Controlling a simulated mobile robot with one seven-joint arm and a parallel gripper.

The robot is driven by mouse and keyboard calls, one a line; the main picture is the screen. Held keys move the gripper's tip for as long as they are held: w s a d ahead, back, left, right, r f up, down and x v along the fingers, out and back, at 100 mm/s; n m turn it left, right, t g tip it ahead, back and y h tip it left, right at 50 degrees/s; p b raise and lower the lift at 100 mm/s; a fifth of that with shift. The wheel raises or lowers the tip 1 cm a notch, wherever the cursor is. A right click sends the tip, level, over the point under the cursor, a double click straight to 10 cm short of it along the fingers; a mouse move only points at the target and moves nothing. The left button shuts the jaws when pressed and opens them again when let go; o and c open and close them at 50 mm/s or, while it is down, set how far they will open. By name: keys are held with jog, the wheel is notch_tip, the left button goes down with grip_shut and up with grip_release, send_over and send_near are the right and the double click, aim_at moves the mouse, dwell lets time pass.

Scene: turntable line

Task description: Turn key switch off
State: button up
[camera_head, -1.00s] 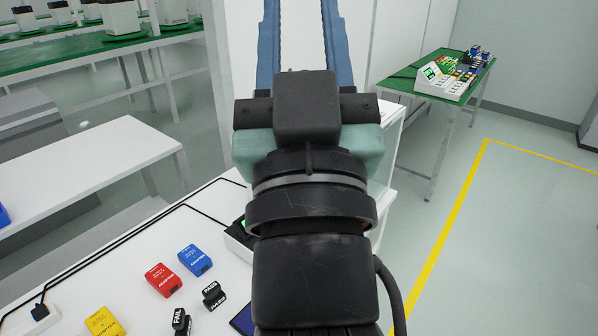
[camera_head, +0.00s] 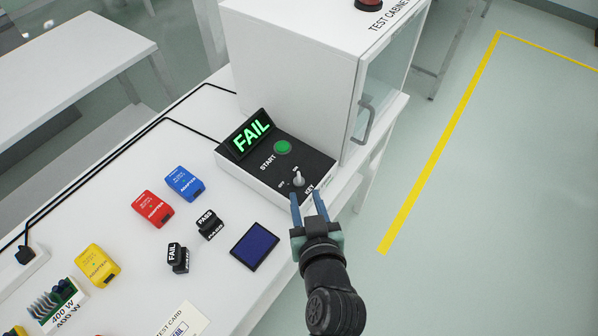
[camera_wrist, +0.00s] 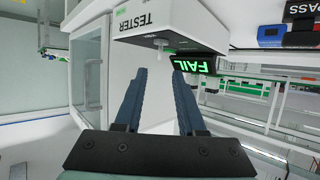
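The tester display (camera_head: 250,135) reads FAIL in green. My gripper (camera_head: 307,198) is just in front of the key switch, in the head view slightly below it, with its blue fingers apart and nothing between them. In the wrist view the fingers (camera_wrist: 157,80) point toward the knob. No contact with it is visible.
A green START button (camera_head: 283,147) sits behind the key. A white test cabinet (camera_head: 290,60) with a glass door and handle (camera_head: 364,122) stands close behind. Red, blue and yellow adapters, FAIL and PASS stamps and a dark blue pad (camera_head: 255,246) lie to the left.

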aim_at(299, 177)
jog(key=x, duration=0.9)
jog(key=shift+w+a+r, duration=0.1)
jog(key=shift+w, duration=0.1)
grip_shut()
